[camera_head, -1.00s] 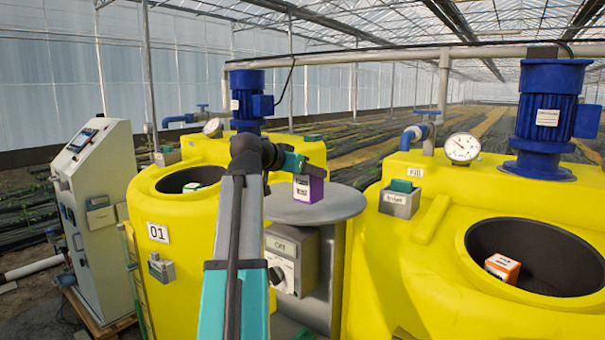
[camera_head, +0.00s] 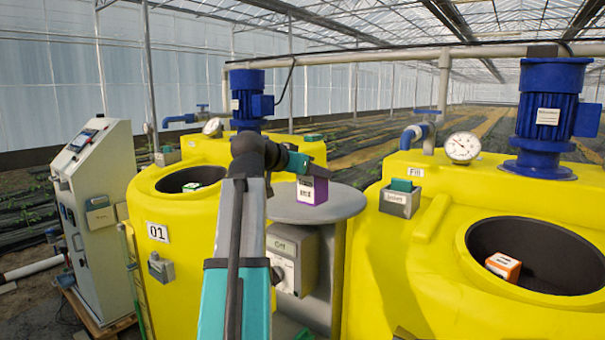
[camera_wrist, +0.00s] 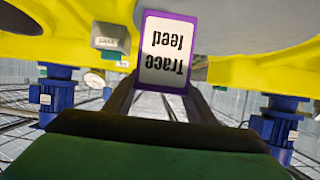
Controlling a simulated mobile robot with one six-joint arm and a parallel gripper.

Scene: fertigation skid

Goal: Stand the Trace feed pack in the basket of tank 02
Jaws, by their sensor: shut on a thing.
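The Trace feed pack (camera_head: 312,190) is a small purple box with a white label. My gripper (camera_head: 310,172) is shut on it and holds it over the round grey table between the two yellow tanks. The wrist view shows the pack (camera_wrist: 167,52) between my fingers, its label reading "Trace feed" upside down. The right yellow tank (camera_head: 400,255) has a wide dark opening (camera_head: 560,250) with an orange and white pack (camera_head: 503,267) inside. No number shows on this tank, and its basket cannot be made out clearly.
The left yellow tank (camera_head: 180,225) is marked 01 and has a green and white pack (camera_head: 192,187) in its opening. The grey round table (camera_head: 340,205) stands between the tanks. A blue motor (camera_head: 545,120) and a gauge (camera_head: 463,147) rise behind the right opening.

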